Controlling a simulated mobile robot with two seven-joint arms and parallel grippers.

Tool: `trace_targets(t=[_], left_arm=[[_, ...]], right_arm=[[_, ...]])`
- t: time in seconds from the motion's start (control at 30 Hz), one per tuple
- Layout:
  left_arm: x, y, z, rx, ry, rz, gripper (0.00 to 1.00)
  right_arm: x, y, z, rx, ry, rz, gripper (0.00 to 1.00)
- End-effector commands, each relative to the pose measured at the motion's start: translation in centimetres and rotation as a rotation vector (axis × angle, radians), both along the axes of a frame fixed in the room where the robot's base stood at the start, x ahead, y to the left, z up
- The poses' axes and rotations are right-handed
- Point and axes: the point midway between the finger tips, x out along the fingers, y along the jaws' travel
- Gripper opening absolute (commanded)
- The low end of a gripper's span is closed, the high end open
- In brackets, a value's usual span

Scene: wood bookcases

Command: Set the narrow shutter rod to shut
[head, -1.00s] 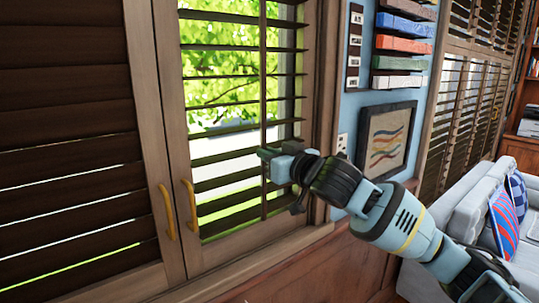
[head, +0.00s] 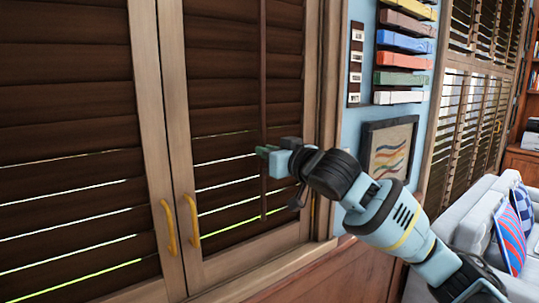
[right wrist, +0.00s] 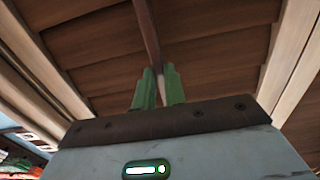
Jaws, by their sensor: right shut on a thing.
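The narrow shutter rod (head: 263,75) runs upright down the front of the right-hand shutter panel (head: 222,110). It also shows in the right wrist view (right wrist: 147,30), rising from between the green fingers. My right gripper (head: 265,151) is shut on the rod, at the lower half of the panel; its fingers show close together in the right wrist view (right wrist: 157,88). The panel's dark slats lie nearly flat and overlap, with thin bright gaps between the lower ones. My left gripper is not in view.
Another shutter panel (head: 65,110) with nearly closed slats stands at the left. Yellow handles (head: 192,222) sit on the panel frames. A framed picture (head: 388,150) and coloured blocks (head: 403,42) are on the blue wall. A sofa (head: 475,225) stands at the right.

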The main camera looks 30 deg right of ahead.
Motion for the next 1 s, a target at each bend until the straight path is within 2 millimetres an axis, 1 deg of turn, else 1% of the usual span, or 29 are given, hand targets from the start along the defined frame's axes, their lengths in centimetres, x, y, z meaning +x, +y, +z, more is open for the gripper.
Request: trace_targets(t=[0.03,0.07,0.2,0.47,0.57,0.67,0.9,1.0], left_arm=[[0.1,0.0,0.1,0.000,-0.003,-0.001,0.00],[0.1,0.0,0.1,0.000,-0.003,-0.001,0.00],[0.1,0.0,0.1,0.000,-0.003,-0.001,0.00],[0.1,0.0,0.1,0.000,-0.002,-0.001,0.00],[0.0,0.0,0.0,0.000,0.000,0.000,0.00],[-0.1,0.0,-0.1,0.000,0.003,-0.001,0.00],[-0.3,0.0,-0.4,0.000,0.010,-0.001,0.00],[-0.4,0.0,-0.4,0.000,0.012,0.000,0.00]], right_arm=[[-0.1,-0.2,0.8,0.001,-0.017,-0.003,0.00],[-0.2,-0.2,0.8,0.001,-0.018,-0.003,0.15],[-0.2,-0.2,0.7,0.001,-0.016,-0.003,0.34],[-0.1,-0.1,0.5,0.001,-0.011,-0.002,0.34],[-0.5,-0.2,0.4,0.001,-0.010,-0.002,0.34],[-1.4,-0.2,0.4,0.001,-0.010,-0.001,0.34],[-5.1,-0.5,0.3,-0.003,-0.009,-0.003,0.34],[-6.3,-0.7,0.3,-0.001,-0.009,-0.003,0.34]])
